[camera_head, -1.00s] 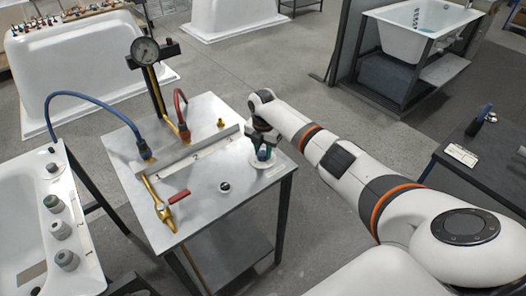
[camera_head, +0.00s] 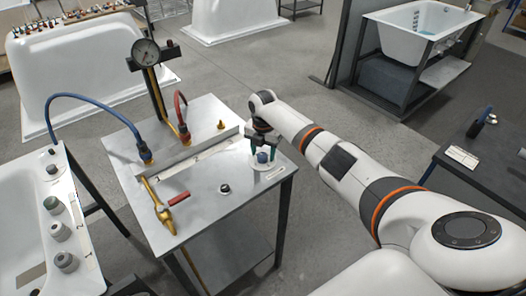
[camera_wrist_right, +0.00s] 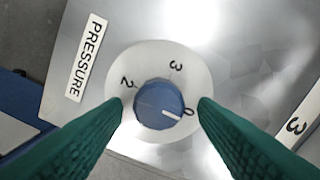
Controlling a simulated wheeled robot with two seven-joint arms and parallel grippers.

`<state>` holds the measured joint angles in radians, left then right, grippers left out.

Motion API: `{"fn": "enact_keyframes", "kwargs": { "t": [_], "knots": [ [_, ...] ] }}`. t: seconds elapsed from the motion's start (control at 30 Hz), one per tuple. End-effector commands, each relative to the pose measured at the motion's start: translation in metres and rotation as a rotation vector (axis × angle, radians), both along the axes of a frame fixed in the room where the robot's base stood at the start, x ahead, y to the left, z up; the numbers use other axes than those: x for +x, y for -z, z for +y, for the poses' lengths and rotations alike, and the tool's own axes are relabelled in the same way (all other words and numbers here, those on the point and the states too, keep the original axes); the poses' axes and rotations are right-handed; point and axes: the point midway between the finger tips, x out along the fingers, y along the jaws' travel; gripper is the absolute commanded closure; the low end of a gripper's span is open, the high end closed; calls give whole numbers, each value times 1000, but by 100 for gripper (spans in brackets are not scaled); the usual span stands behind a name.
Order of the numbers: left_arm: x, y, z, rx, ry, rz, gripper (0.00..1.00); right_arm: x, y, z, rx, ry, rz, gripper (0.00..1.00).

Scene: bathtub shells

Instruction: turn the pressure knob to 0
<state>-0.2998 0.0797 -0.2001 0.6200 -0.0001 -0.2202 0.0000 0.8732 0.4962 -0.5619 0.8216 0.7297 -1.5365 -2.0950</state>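The blue pressure knob (camera_wrist_right: 158,105) sits on a round white dial (camera_wrist_right: 122,88) marked 2, 3 and 0, beside a PRESSURE label (camera_wrist_right: 86,58). Its white pointer line points to the right and slightly down, close to the 0 mark. In the head view the knob (camera_head: 262,157) is at the right corner of the metal table. My right gripper (camera_wrist_right: 160,103) is open, with a green finger on each side of the knob and a visible gap to it. It also shows over the dial in the head view (camera_head: 263,150). My left gripper is out of view.
The metal table (camera_head: 215,205) carries a pressure gauge (camera_head: 145,52), a brass valve with a red handle (camera_head: 178,199) and a small black knob (camera_head: 225,189). A tub with several knobs (camera_head: 25,225) stands at the left. A dark table (camera_head: 490,165) is at the right.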

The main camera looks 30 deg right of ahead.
Motion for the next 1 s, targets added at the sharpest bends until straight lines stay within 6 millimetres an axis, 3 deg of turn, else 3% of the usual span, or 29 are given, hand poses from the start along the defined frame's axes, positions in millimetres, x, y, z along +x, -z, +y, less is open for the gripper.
{"fn": "enact_keyframes", "kwargs": {
  "t": [0.27, 0.7, 1.0],
  "knots": [
    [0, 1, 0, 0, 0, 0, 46, 0, -4, 0, 1, -1, 2, 46],
    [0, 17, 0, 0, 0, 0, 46, 0, -88, 0, 0, -1, -4, 46],
    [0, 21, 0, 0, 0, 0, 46, -1, -118, 0, 0, 1, 1, 46]
  ]
}}
